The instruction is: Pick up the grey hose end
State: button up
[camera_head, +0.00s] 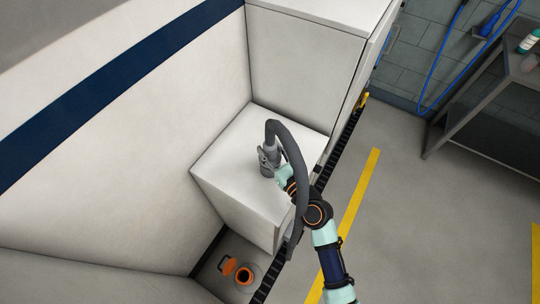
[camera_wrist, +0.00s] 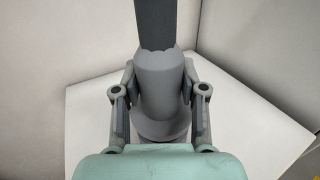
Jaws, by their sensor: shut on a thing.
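The grey hose end (camera_head: 268,151) stands upright over the white box top (camera_head: 232,145), and its dark grey hose (camera_head: 301,190) arches up and falls to the right past my arm. My gripper (camera_head: 272,165) reaches it from the lower right and is shut on it. In the wrist view the hose end (camera_wrist: 160,95) sits between the two fingers of my gripper (camera_wrist: 160,115), with the dark hose (camera_wrist: 156,22) rising from its top. A wider grey round part shows low between the fingers. I cannot tell whether the hose end touches the surface below.
A taller white cabinet (camera_head: 300,55) stands behind the box top. A black track (camera_head: 340,140) runs along the right edge. A metal table (camera_head: 510,95) stands far right, beyond open floor.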

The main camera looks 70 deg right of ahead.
grip_shut()
jog(key=shift+r, duration=0.1)
notch_tip(320, 180, up, 20)
jog(key=p, duration=1.2)
jog(key=shift+r+p, duration=0.1)
jog(key=shift+p, duration=0.25)
